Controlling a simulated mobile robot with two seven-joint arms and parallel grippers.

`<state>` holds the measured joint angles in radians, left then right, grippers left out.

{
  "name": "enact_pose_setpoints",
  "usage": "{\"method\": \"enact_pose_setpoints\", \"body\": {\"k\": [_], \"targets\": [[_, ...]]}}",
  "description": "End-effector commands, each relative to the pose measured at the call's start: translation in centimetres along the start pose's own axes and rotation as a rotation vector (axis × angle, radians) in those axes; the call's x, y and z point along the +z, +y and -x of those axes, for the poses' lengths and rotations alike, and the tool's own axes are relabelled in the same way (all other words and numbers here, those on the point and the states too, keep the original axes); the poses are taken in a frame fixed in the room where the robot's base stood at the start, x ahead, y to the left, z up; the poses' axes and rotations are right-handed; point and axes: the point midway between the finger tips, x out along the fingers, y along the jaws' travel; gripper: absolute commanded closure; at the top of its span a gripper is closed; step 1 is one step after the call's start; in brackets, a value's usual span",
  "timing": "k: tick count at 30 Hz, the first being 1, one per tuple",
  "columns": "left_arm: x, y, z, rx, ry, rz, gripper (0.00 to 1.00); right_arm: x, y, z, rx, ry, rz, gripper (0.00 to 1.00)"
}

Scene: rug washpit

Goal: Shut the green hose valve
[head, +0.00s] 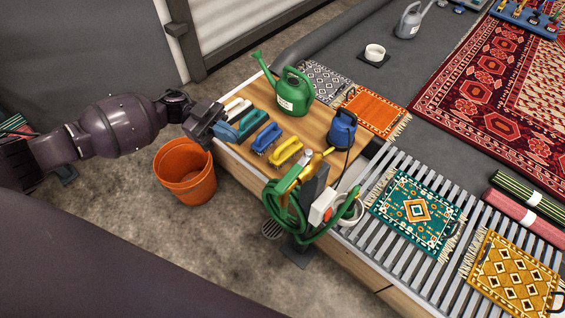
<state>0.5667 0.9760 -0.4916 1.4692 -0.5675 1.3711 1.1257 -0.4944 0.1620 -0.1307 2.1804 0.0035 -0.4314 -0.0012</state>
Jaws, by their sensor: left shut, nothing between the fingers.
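A green hose (272,205) hangs in coils on a dark post at the front edge of the wooden bench. Near the top of the post are a green part (291,178) and a yellow piece; I cannot tell for certain which part is the valve or how its handle stands. A white box with a red part (323,207) is beside the coils. My left gripper (230,135) is shut and empty, over the left end of the bench near the brushes, left of and apart from the hose. My right gripper is not in view.
White, teal (251,122), blue (266,137) and yellow (286,151) brushes lie on the bench (314,131). A green watering can (293,94) and a blue can (342,129) stand behind. An orange bucket (186,178) is on the floor. Small rugs (415,212) lie on slats at right.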

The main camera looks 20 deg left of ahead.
Motion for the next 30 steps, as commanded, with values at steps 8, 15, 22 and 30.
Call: {"method": "enact_pose_setpoints", "body": {"k": [8, 15, 22, 30], "targets": [[-0.7, 1.6, -0.2, 0.1, 0.033, 0.14, 1.0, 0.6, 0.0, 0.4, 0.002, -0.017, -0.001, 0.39], [-0.9, 1.9, -3.0, 0.099, 0.035, 0.139, 1.0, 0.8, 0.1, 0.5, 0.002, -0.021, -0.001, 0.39], [-1.0, 2.2, -7.2, 0.099, 0.036, 0.137, 1.0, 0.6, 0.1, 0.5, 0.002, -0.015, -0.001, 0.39], [-1.1, 2.7, -11.6, 0.098, 0.036, 0.139, 1.0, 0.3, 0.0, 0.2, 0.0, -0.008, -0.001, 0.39]]}}
